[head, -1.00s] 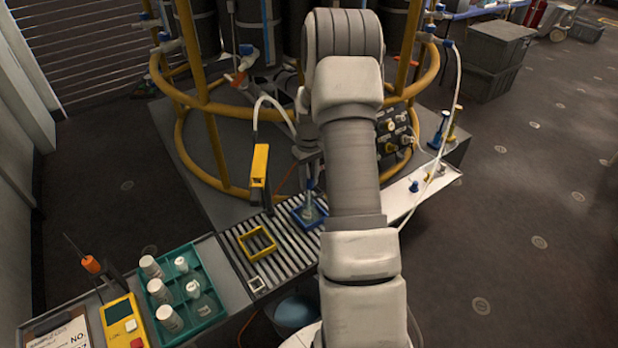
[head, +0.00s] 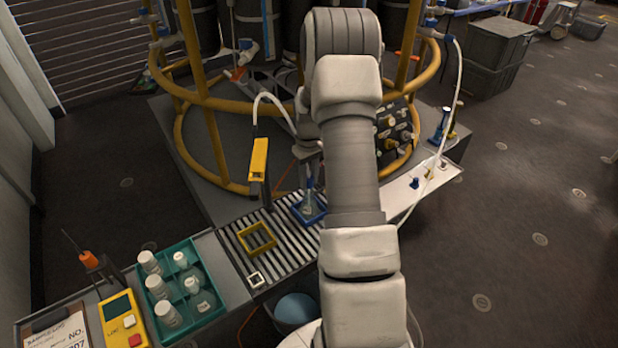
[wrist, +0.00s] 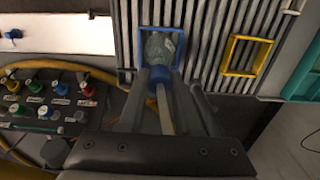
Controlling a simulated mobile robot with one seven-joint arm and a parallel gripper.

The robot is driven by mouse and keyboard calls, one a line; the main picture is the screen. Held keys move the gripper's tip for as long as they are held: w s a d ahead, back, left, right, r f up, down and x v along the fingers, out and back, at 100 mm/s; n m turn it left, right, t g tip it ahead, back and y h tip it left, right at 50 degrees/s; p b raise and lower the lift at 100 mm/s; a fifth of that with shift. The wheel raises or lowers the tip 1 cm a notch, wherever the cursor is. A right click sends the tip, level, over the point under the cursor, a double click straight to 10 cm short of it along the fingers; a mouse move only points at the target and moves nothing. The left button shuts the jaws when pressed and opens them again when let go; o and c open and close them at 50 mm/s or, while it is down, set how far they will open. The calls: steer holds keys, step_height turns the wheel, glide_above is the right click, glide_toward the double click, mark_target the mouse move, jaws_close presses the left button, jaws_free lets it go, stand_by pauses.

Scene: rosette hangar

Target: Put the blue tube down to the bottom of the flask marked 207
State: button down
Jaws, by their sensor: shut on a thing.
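The flask (wrist: 160,48) is clear and stands inside a blue square frame (wrist: 142,60) on a slatted rack. I cannot read a number on it. In the head view the flask (head: 309,207) and its blue frame show just left of my arm. My gripper (wrist: 165,78) is shut on the blue tube (wrist: 172,88), at the flask's near end in the wrist view. In the head view the tube (head: 310,184) shows blue above the flask. How far its lower end reaches into the flask is hidden.
A teal tray (head: 215,277) of white jars is at left. Yellow rails (head: 225,150) stand behind.

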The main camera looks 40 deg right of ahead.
jaws_free()
stand_by(0.4)
steer(key=shift+r, duration=0.15)
steer(key=shift+r+p, duration=1.9)
steer(key=shift+r, duration=1)
